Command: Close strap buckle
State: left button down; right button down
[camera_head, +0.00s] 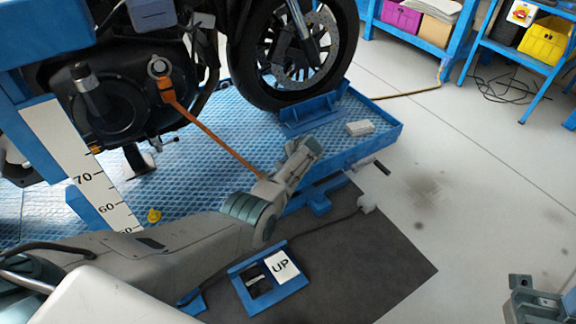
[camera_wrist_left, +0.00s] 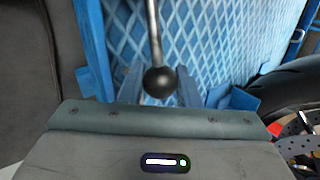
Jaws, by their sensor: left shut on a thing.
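An orange strap (camera_head: 212,132) runs from a ring on the motorcycle down to the right and passes out of sight behind my left gripper (camera_head: 305,150). In the left wrist view a black ball knob (camera_wrist_left: 160,80) on a metal rod (camera_wrist_left: 153,32) sits between the two fingers of my left gripper (camera_wrist_left: 158,88), which is shut on it. The buckle body is not clearly visible, and the gripper hides the strap's lower end. A grey part of my right gripper (camera_head: 540,300) shows at the lower right corner, cut off by the picture edge; its opening cannot be made out.
The motorcycle's wheel (camera_head: 290,50) stands on a blue lift platform (camera_head: 205,105) with a raised rim. A white block (camera_head: 360,128) lies on the platform. A blue UP pedal box (camera_head: 268,281) is on the dark mat (camera_head: 365,270). Open floor lies right.

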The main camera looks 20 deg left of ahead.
pick_arm(q)
jog(key=shift+s+f+b, duration=0.1)
jog(key=shift+f+b, duration=0.25)
dwell(0.4)
jog(key=c, duration=1.1)
grip_release()
jog(key=shift+c, duration=0.2)
jog(key=shift+o, duration=0.3)
jog(key=shift+d, duration=0.1)
